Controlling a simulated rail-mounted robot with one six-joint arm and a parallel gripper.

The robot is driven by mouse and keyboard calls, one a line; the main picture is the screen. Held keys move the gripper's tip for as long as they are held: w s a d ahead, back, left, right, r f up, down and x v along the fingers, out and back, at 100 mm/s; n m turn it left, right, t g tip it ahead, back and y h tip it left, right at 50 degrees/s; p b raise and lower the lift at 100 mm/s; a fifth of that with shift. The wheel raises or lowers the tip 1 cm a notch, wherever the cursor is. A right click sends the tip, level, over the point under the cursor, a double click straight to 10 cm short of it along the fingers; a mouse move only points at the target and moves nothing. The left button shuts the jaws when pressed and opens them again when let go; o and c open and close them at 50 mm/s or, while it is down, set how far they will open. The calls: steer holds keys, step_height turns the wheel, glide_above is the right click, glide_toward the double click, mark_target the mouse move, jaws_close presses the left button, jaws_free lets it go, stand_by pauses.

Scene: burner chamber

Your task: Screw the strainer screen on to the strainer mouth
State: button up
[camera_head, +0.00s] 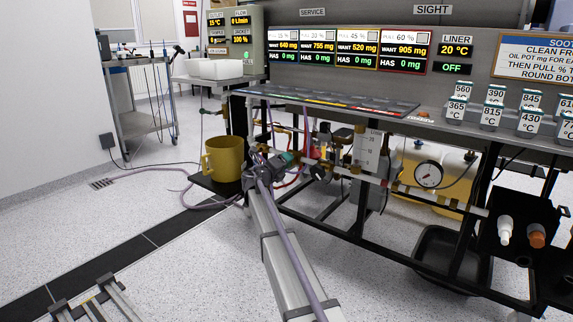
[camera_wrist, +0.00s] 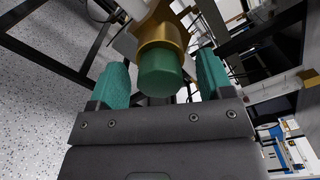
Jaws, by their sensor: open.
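In the wrist view, a green cylinder (camera_wrist: 160,75) with a brass collar (camera_wrist: 160,48) lies between the two teal finger pads of my gripper (camera_wrist: 161,78). A gap shows on each side of the cylinder, so the fingers are open around it and apart from it. The brass collar joins a brass pipe body above it. I cannot tell whether the green cylinder is the strainer screen or part of the strainer mouth. In the head view, my gripper (camera_head: 287,158) is at the pipework under the bench, and my own wrist hides much of the strainer there.
A yellow mug (camera_head: 222,158) stands on a low dark shelf left of my gripper. A pressure gauge (camera_head: 428,174) and pipes are to the right. A white bottle (camera_head: 505,230) and an orange one (camera_head: 536,235) stand in a black rack. Black frame legs surround the pipework.

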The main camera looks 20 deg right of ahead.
steer(key=shift+n, duration=1.2)
steer(key=shift+n, duration=0.9)
jaws_close()
steer(key=m, duration=0.5)
steer(key=c, duration=0.6)
jaws_free()
steer(key=shift+m, duration=0.8)
steer(key=o, duration=0.5)
steer(key=shift+o, duration=0.2)
